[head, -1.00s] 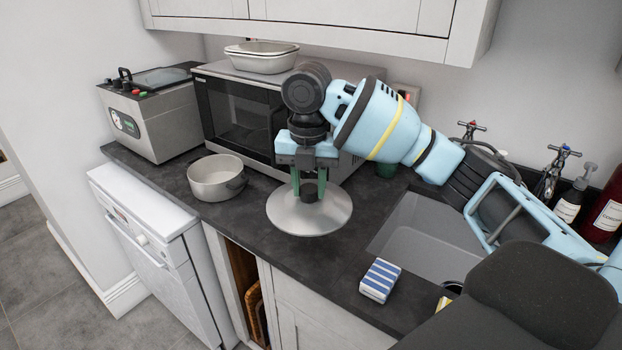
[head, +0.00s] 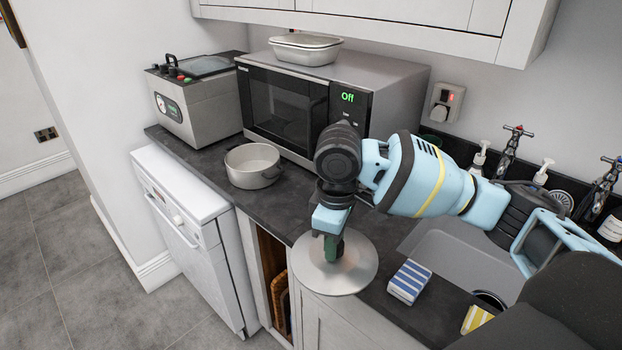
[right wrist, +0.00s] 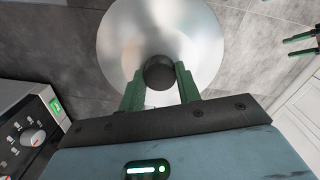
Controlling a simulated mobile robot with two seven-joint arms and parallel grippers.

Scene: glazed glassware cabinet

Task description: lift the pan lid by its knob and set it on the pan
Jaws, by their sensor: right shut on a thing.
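The pan lid (head: 350,277) is a round silver disc with a dark knob (right wrist: 159,72). My right gripper (head: 333,250) is shut on the knob, with its green fingers on both sides of it in the right wrist view (right wrist: 160,80). The lid overhangs the counter's front edge and looks raised; its exact height is unclear. The grey pan (head: 240,172) stands open on the counter, left of and beyond the lid, apart from it. My left gripper (right wrist: 300,44) shows only as two separated green fingers at the right wrist view's right edge, empty.
The sink (head: 450,262) and a striped blue-and-white box (head: 409,282) lie right of the lid. Dark counter (head: 290,207) is clear between pan and lid.

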